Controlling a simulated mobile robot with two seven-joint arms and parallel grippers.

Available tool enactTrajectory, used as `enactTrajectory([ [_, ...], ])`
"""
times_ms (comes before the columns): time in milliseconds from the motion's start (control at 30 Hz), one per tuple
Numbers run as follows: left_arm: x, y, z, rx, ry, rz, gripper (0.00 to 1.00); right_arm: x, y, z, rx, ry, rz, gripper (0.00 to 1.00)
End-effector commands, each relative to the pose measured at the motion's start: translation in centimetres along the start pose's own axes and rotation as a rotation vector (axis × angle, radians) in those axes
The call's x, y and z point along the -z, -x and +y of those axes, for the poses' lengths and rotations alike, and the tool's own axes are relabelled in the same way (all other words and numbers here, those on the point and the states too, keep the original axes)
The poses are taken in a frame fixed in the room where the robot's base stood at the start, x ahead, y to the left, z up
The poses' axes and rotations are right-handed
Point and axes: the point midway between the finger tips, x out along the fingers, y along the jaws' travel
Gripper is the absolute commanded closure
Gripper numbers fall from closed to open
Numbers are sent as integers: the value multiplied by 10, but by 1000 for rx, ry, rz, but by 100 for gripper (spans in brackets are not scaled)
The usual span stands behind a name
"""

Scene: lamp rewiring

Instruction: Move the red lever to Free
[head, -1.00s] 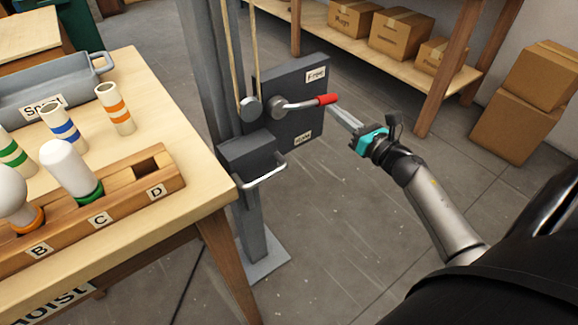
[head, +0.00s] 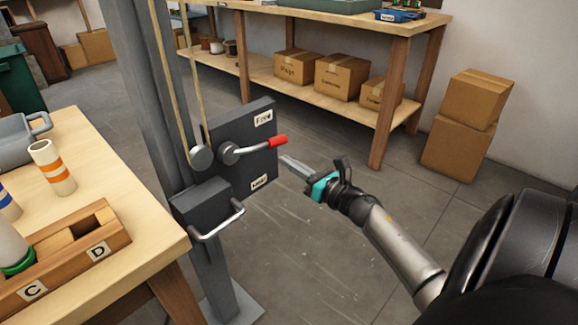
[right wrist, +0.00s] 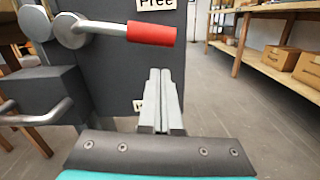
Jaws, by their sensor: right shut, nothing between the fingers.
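The lever has a red grip (head: 278,141) on a silver arm from a round pivot on a dark grey panel (head: 258,163). It points right, roughly level, between the upper "Free" label (head: 264,118) and a lower label (head: 259,182). My right gripper (head: 284,160) is shut and empty, just below and to the right of the red grip, apart from it. In the right wrist view the red grip (right wrist: 152,34) is above and beyond the closed fingertips (right wrist: 159,72). The fingers partly cover the lower label. My left gripper is not in view.
A grey post (head: 150,100) carries the panel, with a box and silver handle (head: 217,222) below left. A wooden table (head: 110,150) with a lettered rack (head: 70,262) stands at left. Shelving with cardboard boxes (head: 340,77) stands behind. Floor right of the panel is clear.

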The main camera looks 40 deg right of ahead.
Motion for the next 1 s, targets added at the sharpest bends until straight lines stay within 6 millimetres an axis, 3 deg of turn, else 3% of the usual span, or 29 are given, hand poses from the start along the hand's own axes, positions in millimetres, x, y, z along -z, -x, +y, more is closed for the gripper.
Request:
enactTrajectory([
  [400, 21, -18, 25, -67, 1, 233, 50, 15, -1, -3, -1, -2, 2, 100],
  [1000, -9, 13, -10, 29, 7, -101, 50, 12, 86, -2, -1, -2, 2, 100],
])
